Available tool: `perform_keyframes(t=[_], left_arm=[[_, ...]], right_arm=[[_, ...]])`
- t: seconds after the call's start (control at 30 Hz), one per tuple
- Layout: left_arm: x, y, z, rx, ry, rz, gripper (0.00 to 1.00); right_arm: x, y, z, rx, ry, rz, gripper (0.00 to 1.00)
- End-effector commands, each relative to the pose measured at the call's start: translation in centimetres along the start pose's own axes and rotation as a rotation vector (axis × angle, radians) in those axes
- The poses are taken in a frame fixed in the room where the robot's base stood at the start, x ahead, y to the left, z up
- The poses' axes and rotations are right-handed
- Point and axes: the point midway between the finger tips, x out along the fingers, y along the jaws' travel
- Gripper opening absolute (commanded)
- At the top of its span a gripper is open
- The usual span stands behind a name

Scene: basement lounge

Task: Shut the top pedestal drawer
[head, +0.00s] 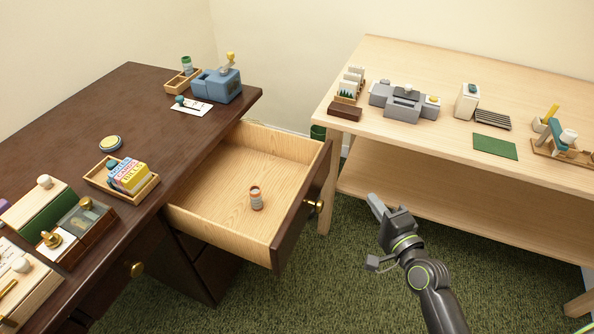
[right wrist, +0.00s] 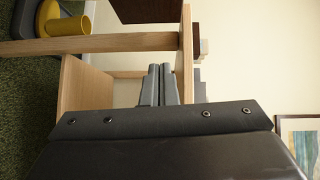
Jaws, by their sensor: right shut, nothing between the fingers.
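The top pedestal drawer (head: 238,180) stands pulled out from the dark wooden desk (head: 110,110). Its inside is pale wood, and its dark front carries a round brass knob (head: 316,207). My left gripper is not in view.
A light wooden table (head: 450,120) with a lower shelf stands close to the right, holding a grey device (head: 404,102) and a green mat (head: 495,147). The desk top bears a wooden tray (head: 120,192) of small boxes and a blue device (head: 216,85). Green carpet (head: 335,280) lies open in front.

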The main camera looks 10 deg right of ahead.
Motion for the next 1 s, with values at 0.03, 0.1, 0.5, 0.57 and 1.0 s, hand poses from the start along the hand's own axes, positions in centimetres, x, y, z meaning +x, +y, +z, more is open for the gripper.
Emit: perform_keyframes(t=[0.03, 0.1, 0.5, 0.57, 1.0], left_arm=[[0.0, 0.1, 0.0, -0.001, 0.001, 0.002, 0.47], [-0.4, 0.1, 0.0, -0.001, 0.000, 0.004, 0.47], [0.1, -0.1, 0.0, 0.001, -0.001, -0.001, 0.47], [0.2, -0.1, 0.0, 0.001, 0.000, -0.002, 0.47], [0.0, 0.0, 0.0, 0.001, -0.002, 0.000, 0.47]], right_arm=[[-0.1, -0.7, 0.2, 0.022, -0.008, -0.028, 0.00], [-0.1, -1.6, 0.4, 0.044, -0.016, -0.050, 0.00], [4.9, -2.6, 0.6, 0.055, -0.020, -0.062, 0.00], [6.1, -2.6, 0.6, 0.053, -0.020, -0.061, 0.00], [12.0, -3.0, 3.0, 0.056, -0.018, -0.059, 0.00]])
